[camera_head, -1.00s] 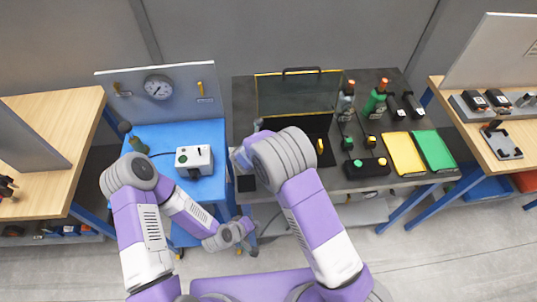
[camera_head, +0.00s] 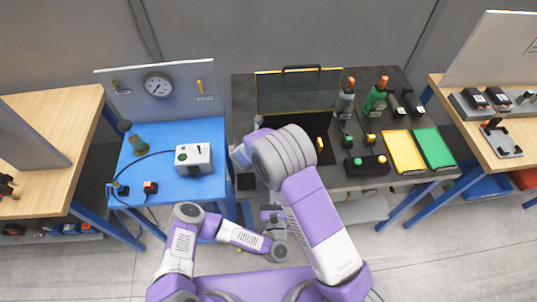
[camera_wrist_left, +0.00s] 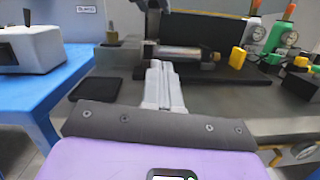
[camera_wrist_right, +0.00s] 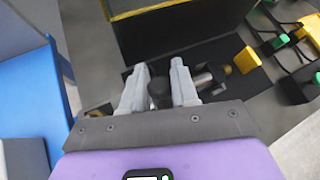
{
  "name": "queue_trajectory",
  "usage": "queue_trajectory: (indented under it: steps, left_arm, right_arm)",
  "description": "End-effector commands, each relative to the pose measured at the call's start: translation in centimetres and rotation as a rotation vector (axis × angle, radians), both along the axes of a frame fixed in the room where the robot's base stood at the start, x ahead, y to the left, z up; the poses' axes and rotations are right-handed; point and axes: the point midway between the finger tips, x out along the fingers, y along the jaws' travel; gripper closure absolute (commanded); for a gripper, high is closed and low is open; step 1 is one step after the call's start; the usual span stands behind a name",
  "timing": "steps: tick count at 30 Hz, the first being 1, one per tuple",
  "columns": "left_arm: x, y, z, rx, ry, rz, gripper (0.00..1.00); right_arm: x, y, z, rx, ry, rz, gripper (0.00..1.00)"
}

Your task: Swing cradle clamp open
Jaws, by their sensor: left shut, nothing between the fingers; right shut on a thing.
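The cradle (camera_wrist_right: 207,82) holds a metallic cylinder on a dark plate on the middle bench, with a yellow block (camera_wrist_right: 247,60) at its right end. My right gripper (camera_wrist_right: 158,90) is shut on a dark round-ended piece, apparently the clamp's handle (camera_wrist_right: 160,94), at the cradle's left. My right arm hides most of this in the head view, where the yellow block (camera_head: 320,145) still shows. My left gripper (camera_wrist_left: 160,70) is shut and empty in front of the bench, pointing toward the cylinder (camera_wrist_left: 180,51). Whether the clamp is open I cannot tell.
A black pad (camera_head: 246,182) lies near the bench's front left. A yellow-edged panel (camera_head: 300,93) stands behind the cradle. Bottles, a button box (camera_head: 367,165), and yellow (camera_head: 404,152) and green trays are at right. The blue table (camera_head: 190,133) at left holds a white box (camera_head: 193,158).

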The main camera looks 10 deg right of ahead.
Motion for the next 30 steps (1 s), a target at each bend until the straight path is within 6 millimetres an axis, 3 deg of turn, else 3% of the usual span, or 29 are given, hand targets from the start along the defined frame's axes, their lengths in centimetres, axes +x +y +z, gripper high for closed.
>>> queue_trajectory:
  steps: [5, 10, 23, 30]
  left_arm:
    - [-0.2, 0.4, -0.1, -0.108, -0.016, 0.034, 1.00]
    - [1.1, 0.4, 0.2, -0.114, -0.022, 0.033, 1.00]
    - [9.6, 0.5, 1.6, -0.114, -0.019, 0.038, 1.00]
    - [11.4, 0.4, 4.2, -0.115, -0.018, 0.036, 1.00]
  right_arm:
    - [0.1, 0.0, 0.1, 0.000, -0.003, 0.001, 1.00]
    - [0.1, 0.0, 0.1, 0.000, -0.003, 0.001, 1.00]
    - [0.1, 0.0, 0.2, 0.000, -0.003, 0.000, 1.00]
    - [0.1, 0.0, 0.2, 0.000, -0.004, 0.000, 1.00]
